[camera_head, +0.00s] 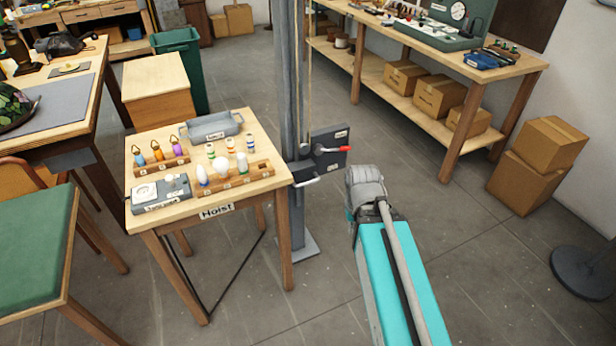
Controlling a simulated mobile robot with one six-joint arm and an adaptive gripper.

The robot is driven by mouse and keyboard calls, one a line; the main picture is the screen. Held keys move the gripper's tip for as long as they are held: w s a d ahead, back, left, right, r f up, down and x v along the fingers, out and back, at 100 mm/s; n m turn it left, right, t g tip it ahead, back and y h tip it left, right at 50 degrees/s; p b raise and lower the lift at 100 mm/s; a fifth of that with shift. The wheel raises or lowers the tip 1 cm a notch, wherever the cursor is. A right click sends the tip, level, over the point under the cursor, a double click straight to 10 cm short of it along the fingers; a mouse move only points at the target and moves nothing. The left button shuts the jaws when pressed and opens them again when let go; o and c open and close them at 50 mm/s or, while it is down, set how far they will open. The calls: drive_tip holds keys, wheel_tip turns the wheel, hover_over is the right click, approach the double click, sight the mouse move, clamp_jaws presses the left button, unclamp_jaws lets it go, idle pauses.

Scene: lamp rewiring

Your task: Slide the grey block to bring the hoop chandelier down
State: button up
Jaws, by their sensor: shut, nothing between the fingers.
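My arm reaches in from the bottom right, with a teal link and a grey joint at its far end. My gripper does not show. The hoist post (289,80) stands behind the small table labelled "Hoist". A dark plate (330,160) on the post carries a red-tipped lever (335,149) and a lower grey handle (305,182). On the table are a grey labelled block-like box (213,127) and a grey box with a dial (160,194). I cannot tell which grey piece is the sliding block. The hoop chandelier is out of view.
The hoist table (240,199) also holds wooden racks of bulbs and small coloured parts. A green-topped table (30,250) stands at the left. A long workbench (530,66) and cardboard boxes (548,143) are at the right. The floor around my arm is clear.

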drive_tip(key=o, duration=0.4)
drive_tip(key=shift+w+f, duration=0.15)
drive_tip(key=shift+f, duration=0.1)
drive_tip(key=o, duration=0.3)
drive_tip(key=w+a+f+m+t+y+b, duration=0.1)
drive_tip(key=w+a+f+y+b, duration=0.1)
drive_tip(key=w+f+b, duration=0.4)
drive_tip(key=shift+w+a+f+y+b, duration=0.15)
drive_tip(key=shift+a+f+y+b, duration=0.25)
drive_tip(key=shift+b, duration=0.5)
drive_tip(key=m+t+y+b, duration=0.8)
drive_tip(key=m+t+b, duration=0.15)
drive_tip(key=b, duration=1.85)
approach(307, 183)
drive_tip(key=s+d, duration=0.2)
drive_tip(key=d, duration=0.1)
drive_tip(key=shift+s+a+f+t, duration=0.1)
drive_tip(key=shift+s+f+t, duration=0.2)
drive_tip(key=shift+t, duration=0.15)
drive_tip(key=shift+w, duration=0.1)
drive_tip(key=b+x, duration=0.2)
drive_tip(key=x, duration=1.2)
drive_tip(key=shift+r+b, duration=0.1)
drive_tip(key=shift+b, duration=0.2)
